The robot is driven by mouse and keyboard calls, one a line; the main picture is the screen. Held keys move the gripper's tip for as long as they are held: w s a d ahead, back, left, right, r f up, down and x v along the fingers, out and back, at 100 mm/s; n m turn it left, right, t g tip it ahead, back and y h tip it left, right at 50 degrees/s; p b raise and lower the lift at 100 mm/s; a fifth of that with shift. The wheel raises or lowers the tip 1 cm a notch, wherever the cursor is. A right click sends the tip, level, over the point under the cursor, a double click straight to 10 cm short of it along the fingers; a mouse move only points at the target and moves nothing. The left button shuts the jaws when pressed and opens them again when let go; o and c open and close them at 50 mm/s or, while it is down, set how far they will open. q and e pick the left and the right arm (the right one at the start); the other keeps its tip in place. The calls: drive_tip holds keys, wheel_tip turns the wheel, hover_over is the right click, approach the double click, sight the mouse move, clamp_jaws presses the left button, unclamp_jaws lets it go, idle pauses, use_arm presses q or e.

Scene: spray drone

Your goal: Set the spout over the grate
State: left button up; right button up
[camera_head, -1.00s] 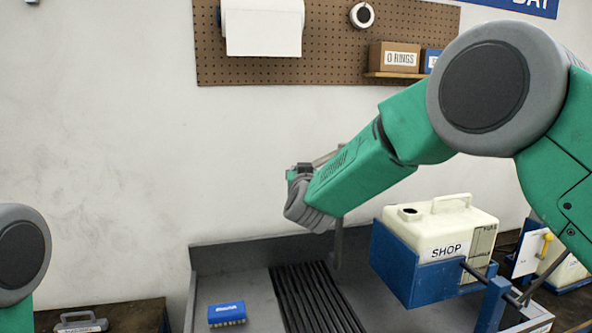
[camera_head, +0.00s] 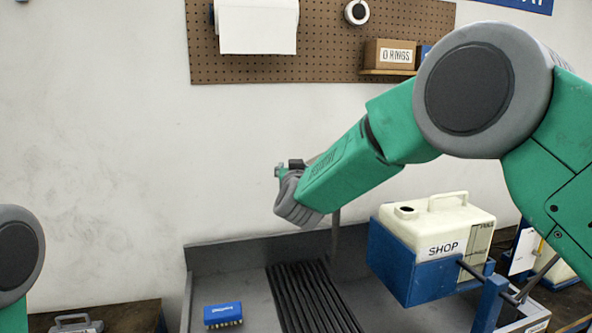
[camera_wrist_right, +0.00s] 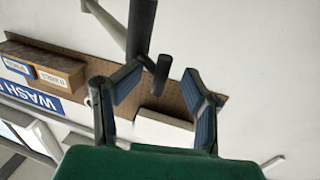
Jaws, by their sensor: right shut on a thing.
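The black slatted grate (camera_head: 298,295) lies in the grey sink tray. A thin grey upright tube (camera_head: 335,230), likely part of the spout, shows behind my right arm above the tray's back edge; most of it is hidden. My right gripper (camera_head: 284,178) is up against the wall background, above and a little left of the grate. My left gripper is out of view.
A white SHOP tank (camera_head: 440,225) sits in a blue holder (camera_head: 415,275) right of the grate. A blue brush (camera_head: 223,314) lies on the tray, left of the grate. A pegboard (camera_head: 330,50) with paper roll and boxes hangs behind.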

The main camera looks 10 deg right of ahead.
drive_tip(key=shift+s+a+f, duration=0.1)
drive_tip(key=shift+a+f, duration=0.05)
drive_tip(key=shift+a, duration=0.1)
drive_tip(key=s, duration=1.1)
drive_tip(key=shift+s+a, duration=0.3)
drive_tip(key=shift+a, duration=0.05)
